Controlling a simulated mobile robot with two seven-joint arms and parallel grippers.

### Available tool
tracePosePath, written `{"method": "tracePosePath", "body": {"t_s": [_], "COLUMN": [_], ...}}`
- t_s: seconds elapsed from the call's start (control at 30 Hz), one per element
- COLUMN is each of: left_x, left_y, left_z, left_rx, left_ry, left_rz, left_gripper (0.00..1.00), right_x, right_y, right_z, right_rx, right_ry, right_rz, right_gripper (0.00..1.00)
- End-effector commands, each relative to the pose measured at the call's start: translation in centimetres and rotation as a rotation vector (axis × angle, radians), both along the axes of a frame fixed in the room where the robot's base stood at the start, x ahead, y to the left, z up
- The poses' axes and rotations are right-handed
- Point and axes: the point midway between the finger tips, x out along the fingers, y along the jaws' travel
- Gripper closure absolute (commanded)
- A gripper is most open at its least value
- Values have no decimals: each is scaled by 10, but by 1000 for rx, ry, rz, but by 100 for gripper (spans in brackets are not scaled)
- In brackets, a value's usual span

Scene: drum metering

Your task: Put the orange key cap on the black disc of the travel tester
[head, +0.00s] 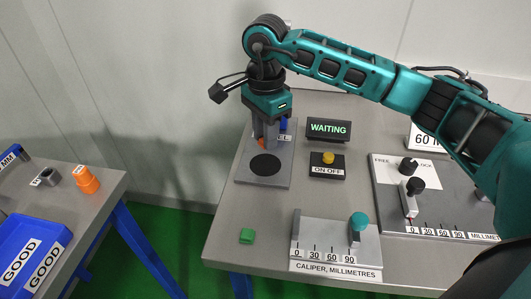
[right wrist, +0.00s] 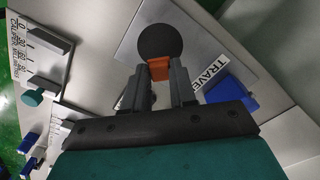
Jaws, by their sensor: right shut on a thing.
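The travel tester (head: 283,175) is a grey plate with a black disc (head: 265,165) on it. My right gripper (head: 264,141) points down over the back part of the plate, behind the disc. It is shut on the orange key cap (head: 262,144), of which only a small part shows in the head view. In the right wrist view the orange key cap (right wrist: 159,69) sits at the fingertips (right wrist: 160,80) and overlaps the near edge of the black disc (right wrist: 160,41). I cannot tell whether it touches the plate. My left gripper is not in view.
A WAITING display (head: 328,130) and an ON OFF box with a yellow button (head: 328,158) stand right of the tester. A side table at left holds another orange piece (head: 86,179) and a blue bin (head: 30,250).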

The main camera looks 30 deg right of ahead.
Motion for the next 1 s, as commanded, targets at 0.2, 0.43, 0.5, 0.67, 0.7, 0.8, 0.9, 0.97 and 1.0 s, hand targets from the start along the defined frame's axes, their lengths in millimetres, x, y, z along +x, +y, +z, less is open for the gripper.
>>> {"method": "tracePosePath", "body": {"t_s": [0.2, 0.43, 0.5, 0.67, 0.7, 0.8, 0.9, 0.97, 1.0], "left_x": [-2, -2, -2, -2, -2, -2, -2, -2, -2], "left_y": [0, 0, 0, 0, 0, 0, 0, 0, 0], "left_z": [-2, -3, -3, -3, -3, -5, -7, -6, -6], "left_rx": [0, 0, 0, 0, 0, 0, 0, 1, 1], "left_ry": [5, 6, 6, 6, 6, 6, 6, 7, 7], "left_rz": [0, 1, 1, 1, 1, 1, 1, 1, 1], "left_gripper": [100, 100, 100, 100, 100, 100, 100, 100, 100], "right_x": [0, -1, 0, 0, 0, 0, 0, 0, 0], "right_y": [0, 0, 0, 0, 0, 0, 0, 0, 0], "right_z": [-19, -50, -57, -59, -58, -60, -63, -61, -61], "right_rx": [0, -1, 0, 0, 0, 0, 0, 0, 0], "right_ry": [1, 3, 1, -2, -1, -1, -1, -1, -1], "right_rz": [0, -1, -1, 0, 0, 0, 0, 0, 0], "right_gripper": [100, 100, 100, 100, 100, 100, 73, 67, 64]}}
